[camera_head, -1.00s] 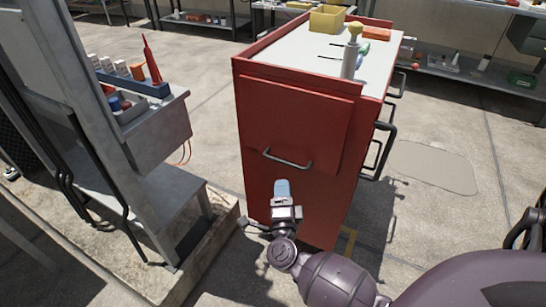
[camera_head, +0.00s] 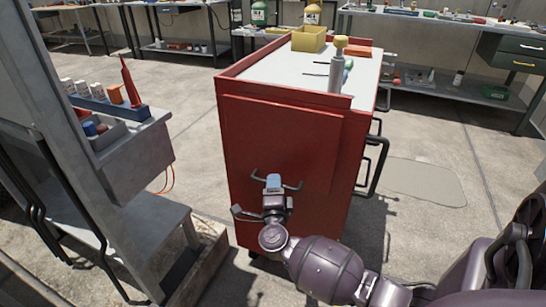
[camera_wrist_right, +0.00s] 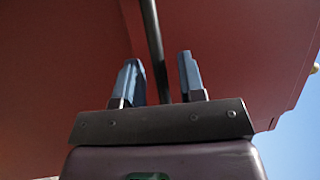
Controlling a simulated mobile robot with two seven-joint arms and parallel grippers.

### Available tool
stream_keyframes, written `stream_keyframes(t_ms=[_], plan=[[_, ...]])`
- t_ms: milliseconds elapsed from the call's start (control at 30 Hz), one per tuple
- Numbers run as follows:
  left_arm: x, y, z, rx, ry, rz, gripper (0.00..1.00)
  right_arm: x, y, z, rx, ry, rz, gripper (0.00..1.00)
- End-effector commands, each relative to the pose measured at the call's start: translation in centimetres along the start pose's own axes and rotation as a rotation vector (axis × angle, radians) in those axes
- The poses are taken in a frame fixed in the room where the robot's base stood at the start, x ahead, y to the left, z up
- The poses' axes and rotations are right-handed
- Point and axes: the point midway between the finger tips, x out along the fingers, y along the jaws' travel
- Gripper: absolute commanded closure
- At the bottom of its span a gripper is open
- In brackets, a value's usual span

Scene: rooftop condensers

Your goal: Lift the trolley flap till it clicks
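The red trolley (camera_head: 328,215) stands ahead, and its red flap (camera_head: 280,130) hangs down against the near end face. A dark bar handle (camera_head: 292,187) sits low on the flap. My right gripper (camera_head: 273,181) is at the handle, partly covering its middle. In the right wrist view, the two blue fingers of my right gripper (camera_wrist_right: 160,80) are apart, with the dark handle bar (camera_wrist_right: 151,35) running between them. Gaps show on both sides of the bar, and contact cannot be made out. My left gripper is out of view.
The trolley top carries a yellow bin (camera_head: 309,38) and a grey cylinder with a yellow cap (camera_head: 337,68). A grey stand with a small-parts tray (camera_head: 130,135) is close on the left. Workbenches line the back. Open concrete floor lies to the right.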

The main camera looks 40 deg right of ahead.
Motion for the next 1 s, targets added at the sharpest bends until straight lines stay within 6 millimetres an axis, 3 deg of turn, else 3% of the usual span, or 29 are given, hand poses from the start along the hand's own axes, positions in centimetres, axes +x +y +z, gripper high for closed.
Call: stream_keyframes(t_ms=[367,400,633,1000], plan=[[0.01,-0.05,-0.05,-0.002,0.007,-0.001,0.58,0.66,-0.06,-0.03,-0.001,0.000,-0.001,0.63],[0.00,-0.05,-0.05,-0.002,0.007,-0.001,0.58,0.66,-0.06,-0.03,-0.001,0.000,-0.001,0.65],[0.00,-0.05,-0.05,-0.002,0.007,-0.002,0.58,0.63,-0.05,-0.03,-0.001,0.001,-0.001,1.00],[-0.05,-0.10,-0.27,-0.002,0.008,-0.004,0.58,0.56,-0.21,0.01,0.002,0.001,0.003,1.00]])
